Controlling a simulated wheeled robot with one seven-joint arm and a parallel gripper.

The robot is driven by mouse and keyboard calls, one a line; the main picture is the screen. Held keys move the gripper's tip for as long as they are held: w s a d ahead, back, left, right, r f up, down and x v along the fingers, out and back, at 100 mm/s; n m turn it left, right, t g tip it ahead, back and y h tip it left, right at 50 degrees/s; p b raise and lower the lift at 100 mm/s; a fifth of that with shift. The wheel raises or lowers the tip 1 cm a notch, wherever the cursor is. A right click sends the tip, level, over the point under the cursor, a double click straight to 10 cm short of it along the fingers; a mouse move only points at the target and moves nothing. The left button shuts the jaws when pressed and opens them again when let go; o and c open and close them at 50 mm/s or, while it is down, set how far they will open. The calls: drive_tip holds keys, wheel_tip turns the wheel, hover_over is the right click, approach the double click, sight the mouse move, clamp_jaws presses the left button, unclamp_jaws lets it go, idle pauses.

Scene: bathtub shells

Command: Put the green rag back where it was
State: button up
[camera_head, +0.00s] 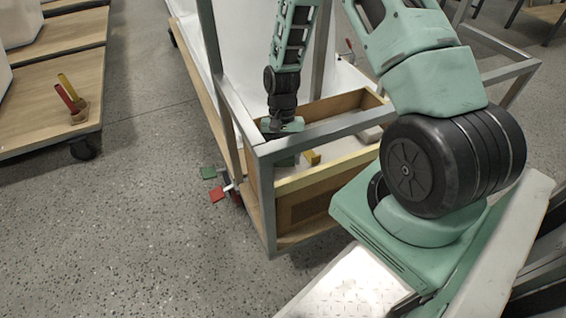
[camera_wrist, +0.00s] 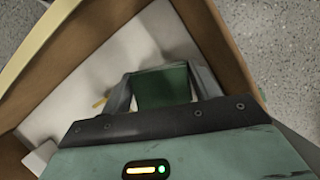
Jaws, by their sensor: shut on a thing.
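The green rag (camera_wrist: 163,88) shows in the wrist view as a dark green block between the two grey fingers of my gripper (camera_wrist: 163,80). My gripper is shut on it. Beneath the rag is the white floor of an open wooden box (camera_wrist: 210,45). In the head view my gripper (camera_head: 284,150) points down into the left part of the wooden box (camera_head: 325,172), inside the metal-framed cart. There the rag is mostly hidden by the gripper and the frame. I cannot tell whether the rag touches the box floor.
A small yellow block (camera_head: 312,157) lies in the box right of my gripper. A white block (camera_wrist: 40,158) shows at lower left in the wrist view. Grey frame bars (camera_head: 320,133) cross close to my arm. A low wooden cart (camera_head: 45,115) stands left, with bare floor between.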

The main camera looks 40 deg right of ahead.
drive_tip(key=shift+f, duration=1.2)
drive_tip(key=shift+f, duration=0.15)
drive_tip(key=o, duration=0.9)
drive_tip(key=p+v, duration=0.3)
drive_tip(key=v, duration=0.9)
drive_tip(key=shift+r, duration=0.2)
